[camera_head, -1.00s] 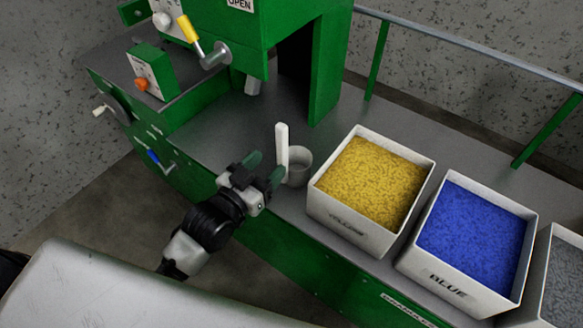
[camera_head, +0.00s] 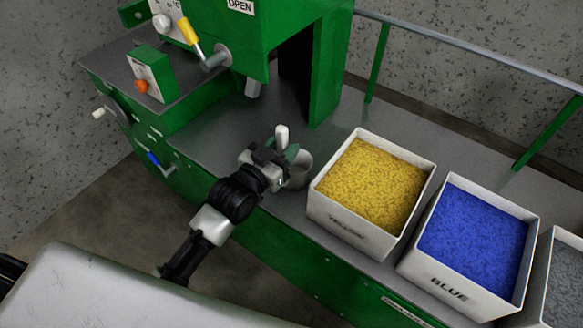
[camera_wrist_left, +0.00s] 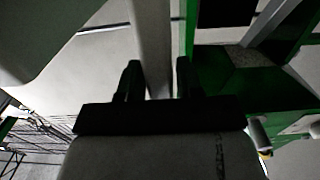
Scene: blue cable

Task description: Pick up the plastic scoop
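The plastic scoop is a pale cup (camera_head: 300,170) with a white upright handle (camera_head: 282,134), standing on the grey machine ledge left of the yellow bin. My left gripper (camera_head: 283,153) is at the handle, just left of the cup. In the left wrist view the pale handle (camera_wrist_left: 153,50) runs between the two dark fingertips (camera_wrist_left: 157,78). The fingers look apart, with a narrow gap beside the handle, so the gripper appears open around it. The fingers hide part of the handle in the head view. My right gripper is not in view.
A bin of yellow granules (camera_head: 328,212) stands close right of the scoop. A blue-granule bin (camera_head: 420,262) and a grey bin (camera_head: 560,265) follow. The green machine (camera_head: 333,70) rises behind. The grey ledge (camera_head: 215,135) is clear to the scoop's left.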

